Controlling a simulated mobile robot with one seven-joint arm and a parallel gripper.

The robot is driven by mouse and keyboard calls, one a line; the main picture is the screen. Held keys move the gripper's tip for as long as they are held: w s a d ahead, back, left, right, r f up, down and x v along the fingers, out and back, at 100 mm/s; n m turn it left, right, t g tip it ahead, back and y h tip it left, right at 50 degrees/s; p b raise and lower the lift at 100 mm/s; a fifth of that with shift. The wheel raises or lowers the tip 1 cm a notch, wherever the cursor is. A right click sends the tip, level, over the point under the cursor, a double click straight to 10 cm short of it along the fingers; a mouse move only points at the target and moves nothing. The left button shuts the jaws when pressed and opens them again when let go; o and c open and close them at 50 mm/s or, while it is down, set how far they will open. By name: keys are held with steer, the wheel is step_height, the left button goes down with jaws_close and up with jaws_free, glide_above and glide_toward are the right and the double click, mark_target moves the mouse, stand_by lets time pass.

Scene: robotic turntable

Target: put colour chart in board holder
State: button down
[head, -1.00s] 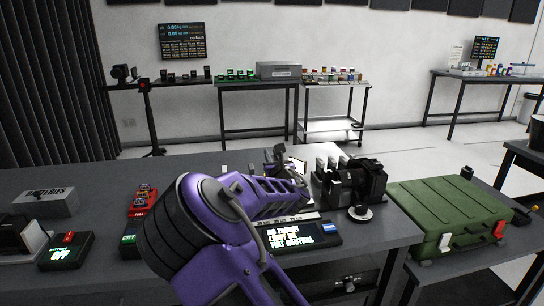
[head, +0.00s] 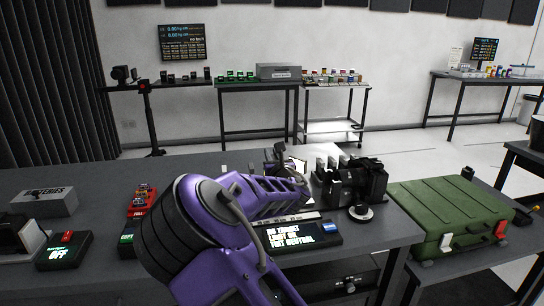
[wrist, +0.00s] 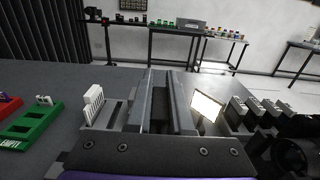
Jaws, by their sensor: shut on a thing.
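My gripper (wrist: 160,112) reaches forward over the grey workbench (head: 105,168), with its two long fingers close together. It is shut on a dark thing between the fingers, seen only narrowly from behind. No colour patches show, so I cannot tell from its face whether this is the colour chart. In the head view my purple wrist hides most of the fingers and what is below them. The board holder is not clearly recognisable; the area under the fingers is hidden. A bright light panel (wrist: 206,106) stands just right of the fingers, and shows in the head view (head: 299,166).
A white slotted piece (wrist: 93,103) stands left of the fingers. Several upright blocks (wrist: 252,112) and a black camera-like device (head: 362,180) stand to the right. A display (head: 303,234) reads no target. A green case (head: 450,212) lies further right. Bench space at back left is clear.

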steer(key=shift+f+b, duration=0.55)
steer(key=shift+f, duration=1.5)
steer(key=c, duration=0.7)
jaws_free()
steer(key=shift+c, duration=0.2)
steer(key=shift+s, duration=0.1)
steer(key=p+v, duration=0.1)
steer(key=v, duration=1.6)
steer(key=shift+s+r, duration=0.1)
steer(key=shift+r, duration=0.1)
